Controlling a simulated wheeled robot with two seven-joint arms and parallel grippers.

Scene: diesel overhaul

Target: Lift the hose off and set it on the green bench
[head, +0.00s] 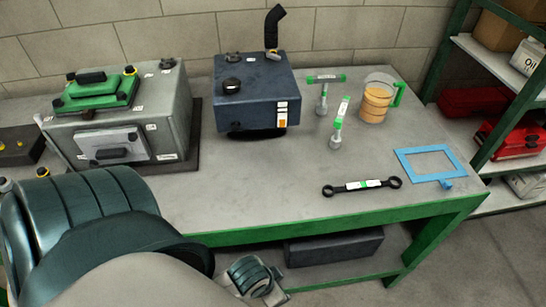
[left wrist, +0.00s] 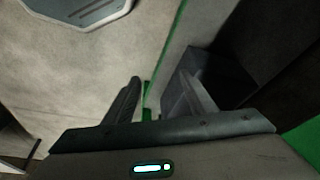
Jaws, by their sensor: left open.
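The black hose (head: 272,28) stands upright with a bent top end on a fitting at the back right of the dark blue tank (head: 257,88). The tank stands on the green-edged bench (head: 290,180), whose grey top also shows in the left wrist view (left wrist: 85,75). My left gripper (left wrist: 162,80) is open, with nothing between its fingers, near the bench's green edge in the left wrist view. In the head view my arm fills the lower left, and the left fingers cannot be made out. My right gripper is not in view.
A grey engine block (head: 150,115) with a green cover stands left of the tank. Bare bench top lies in front of the tank. Shelving (head: 475,50) stands far right.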

